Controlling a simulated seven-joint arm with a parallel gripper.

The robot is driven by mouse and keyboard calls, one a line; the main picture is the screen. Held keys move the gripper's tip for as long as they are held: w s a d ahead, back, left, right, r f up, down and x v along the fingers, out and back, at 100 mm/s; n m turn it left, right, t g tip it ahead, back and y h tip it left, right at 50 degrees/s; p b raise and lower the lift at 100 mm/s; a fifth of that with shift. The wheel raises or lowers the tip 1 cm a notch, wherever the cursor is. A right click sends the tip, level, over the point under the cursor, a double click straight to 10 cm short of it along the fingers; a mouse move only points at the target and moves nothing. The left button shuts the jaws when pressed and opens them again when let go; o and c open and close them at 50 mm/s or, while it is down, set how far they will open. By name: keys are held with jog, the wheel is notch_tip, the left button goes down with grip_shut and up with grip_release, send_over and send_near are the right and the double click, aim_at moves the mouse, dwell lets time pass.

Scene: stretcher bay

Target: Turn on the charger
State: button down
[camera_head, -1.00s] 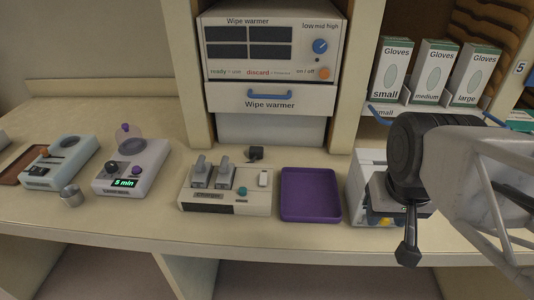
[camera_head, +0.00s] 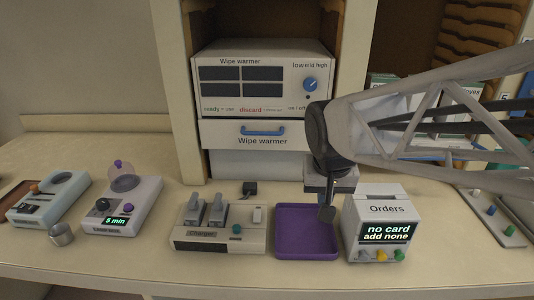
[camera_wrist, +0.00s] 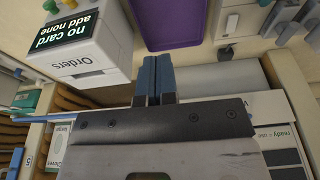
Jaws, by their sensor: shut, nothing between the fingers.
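The charger (camera_head: 219,228) is a beige box on the counter, left of the purple tray.
The purple tray (camera_head: 281,251) is empty. The Orders box (camera_head: 385,207) stands right of it, reading "no card add none". The wipe warmer (camera_head: 262,88) stands behind. A black plug (camera_head: 250,188) sits behind the charger.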

send_over(257, 211)
jog(key=s, duration=0.3)
jog(key=shift+s+f, duration=0.2)
jog(key=shift+f, duration=1.05)
jog(key=shift+x, duration=7)
